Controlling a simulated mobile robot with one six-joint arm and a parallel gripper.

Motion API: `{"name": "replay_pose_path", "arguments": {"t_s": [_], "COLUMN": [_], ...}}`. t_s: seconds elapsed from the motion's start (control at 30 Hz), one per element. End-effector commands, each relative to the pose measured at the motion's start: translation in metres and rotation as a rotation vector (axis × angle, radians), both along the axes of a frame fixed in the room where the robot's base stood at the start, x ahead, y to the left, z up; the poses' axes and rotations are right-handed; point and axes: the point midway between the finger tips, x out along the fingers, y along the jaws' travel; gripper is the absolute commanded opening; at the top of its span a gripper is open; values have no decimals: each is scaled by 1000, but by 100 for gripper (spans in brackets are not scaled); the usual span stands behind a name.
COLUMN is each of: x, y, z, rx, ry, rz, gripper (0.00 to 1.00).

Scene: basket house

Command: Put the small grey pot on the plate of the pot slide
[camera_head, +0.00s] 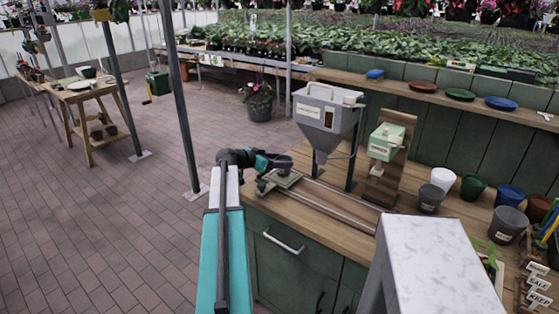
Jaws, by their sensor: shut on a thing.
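The pot slide (333,203) is a pair of metal rails along the wooden bench. Its square grey plate (287,181) is at the left end of the rails. My gripper (282,164) is at the plate, left of the hopper, and is shut on a small grey thing. This looks like the small grey pot (284,171), mostly hidden by the gripper. It is over the plate; I cannot tell whether it touches it. Another grey pot (430,199) and a larger grey pot (507,225) stand on the bench at right.
A grey hopper (326,112) stands close to the right of my gripper, with a pale green device (386,142) beyond it. White (443,179), green (473,187) and blue (508,195) pots stand at right. The paved floor at left is open.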

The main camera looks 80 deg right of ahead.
Motion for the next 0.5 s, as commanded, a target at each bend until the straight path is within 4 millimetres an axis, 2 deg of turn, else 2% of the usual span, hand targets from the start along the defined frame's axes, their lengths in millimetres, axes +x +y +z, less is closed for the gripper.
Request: {"name": "replay_pose_path", "arguments": {"t_s": [0.5], "x": [0], "y": [0], "z": [-6], "rx": [-1], "ry": [0], "rz": [0], "gripper": [35]}}
